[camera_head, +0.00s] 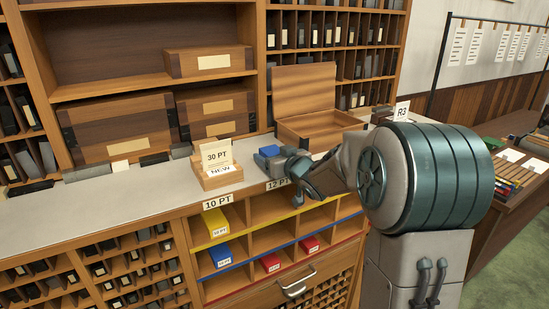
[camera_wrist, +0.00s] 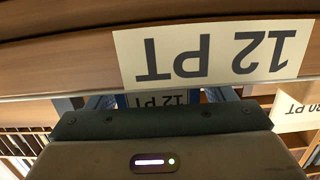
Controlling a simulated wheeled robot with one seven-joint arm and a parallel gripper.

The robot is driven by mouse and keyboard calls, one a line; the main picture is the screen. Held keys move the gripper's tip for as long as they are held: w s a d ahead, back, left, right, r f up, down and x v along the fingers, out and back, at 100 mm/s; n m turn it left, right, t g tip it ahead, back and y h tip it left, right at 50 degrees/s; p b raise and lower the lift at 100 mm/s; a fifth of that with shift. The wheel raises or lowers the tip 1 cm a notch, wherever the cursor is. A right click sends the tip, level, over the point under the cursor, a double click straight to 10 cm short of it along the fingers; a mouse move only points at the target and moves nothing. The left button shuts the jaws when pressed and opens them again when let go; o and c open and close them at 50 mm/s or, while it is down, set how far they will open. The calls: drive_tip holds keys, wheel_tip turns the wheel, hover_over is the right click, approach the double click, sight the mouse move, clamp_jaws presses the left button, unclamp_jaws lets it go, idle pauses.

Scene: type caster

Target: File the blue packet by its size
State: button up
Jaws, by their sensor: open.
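The blue packet (camera_head: 270,151) shows as a small blue shape on the counter by my gripper (camera_head: 289,163), partly hidden by it. In the wrist view a small label reading 12 PT upside down (camera_wrist: 160,99) shows just past my gripper's body, with blue beside it. My gripper is open; I cannot tell whether its fingers are around the packet. A large 12 PT tag (camera_wrist: 213,53) is on the counter's front edge. Below are pigeonholes with yellow, blue and red edge strips. Under the 10 PT tag (camera_head: 217,202), another blue packet (camera_head: 221,255) lies in the blue-edged row.
A yellow packet (camera_head: 215,235) and red packets (camera_head: 270,262) lie in other pigeonholes. A card box with a 30 PT card (camera_head: 216,156) stands left of my gripper. An open wooden box (camera_head: 310,128) stands behind it. The left part of the counter (camera_head: 90,205) is mostly clear.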

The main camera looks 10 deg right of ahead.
drive_tip(key=c, duration=1.4)
drive_tip(key=shift+r, duration=0.1)
clamp_jaws()
